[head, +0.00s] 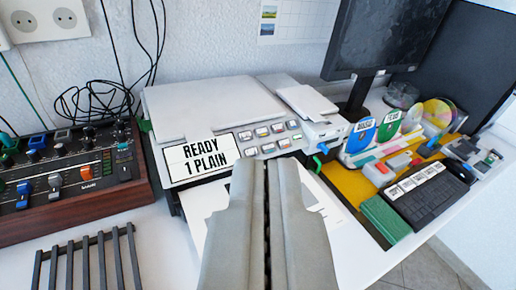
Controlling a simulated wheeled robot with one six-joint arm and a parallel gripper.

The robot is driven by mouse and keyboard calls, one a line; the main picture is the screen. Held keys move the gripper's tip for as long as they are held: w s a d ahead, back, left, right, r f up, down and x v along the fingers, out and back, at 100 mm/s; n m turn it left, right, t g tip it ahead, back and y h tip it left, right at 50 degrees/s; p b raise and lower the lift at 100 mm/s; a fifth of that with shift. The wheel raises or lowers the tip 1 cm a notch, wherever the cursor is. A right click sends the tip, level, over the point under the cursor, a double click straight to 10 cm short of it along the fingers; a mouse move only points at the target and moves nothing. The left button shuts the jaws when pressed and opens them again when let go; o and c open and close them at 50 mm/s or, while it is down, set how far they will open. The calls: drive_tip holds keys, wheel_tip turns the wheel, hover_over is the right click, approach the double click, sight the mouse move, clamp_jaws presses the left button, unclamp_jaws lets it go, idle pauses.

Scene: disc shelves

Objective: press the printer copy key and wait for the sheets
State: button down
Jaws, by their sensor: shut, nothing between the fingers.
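The white printer (215,103) stands at the middle of the desk against the wall. Its display (202,157) reads "READY 1 PLAIN". Right of the display is a panel of several small keys (270,137), mostly pale with a few orange or red marks; their labels are too small to read. White paper (335,217) lies at the printer's front, partly hidden by my gripper. My gripper (274,165) is shut and empty. In the picture its tips lie just below the key panel; I cannot tell whether they touch the printer.
A mixer with wooden sides (75,180) and a dark slatted rack (88,262) are at the left. A monitor (385,40), discs, a yellow mat (352,185), a green block (385,219) and a dark keyboard (432,198) are at the right. Black cables hang behind the mixer.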

sight(255, 147)
drive_tip(key=w+d+f+g, duration=0.1)
drive_tip(key=w+f, duration=0.4)
drive_tip(key=w, duration=0.3)
drive_tip(key=w+d+f+n+g+h, duration=0.1)
drive_tip(key=w+f, duration=0.4)
drive_tip(key=w, duration=0.3)
drive_tip(key=w+f+n, duration=0.1)
drive_tip(key=w+f, duration=0.3)
drive_tip(key=w, duration=0.5)
drive_tip(key=shift+d+f+g, duration=0.4)
drive_tip(key=shift+f, duration=0.15)
drive_tip(key=shift+w+a+f, duration=0.35)
drive_tip(key=shift+w+f, duration=0.25)
drive_tip(key=shift+f, duration=0.65)
drive_tip(key=shift+w+a+f, duration=0.4)
drive_tip(key=shift+w+f, duration=0.15)
drive_tip(key=shift+f, duration=0.7)
drive_tip(key=shift+w+a+f, duration=0.35)
drive_tip(key=shift+w+f, duration=0.25)
drive_tip(key=shift+f, duration=0.65)
drive_tip(key=shift+f, duration=0.1)
drive_tip(key=shift+w+a+f, duration=0.1)
drive_tip(key=shift+w+f, duration=0.1)
drive_tip(key=shift+f, duration=0.05)
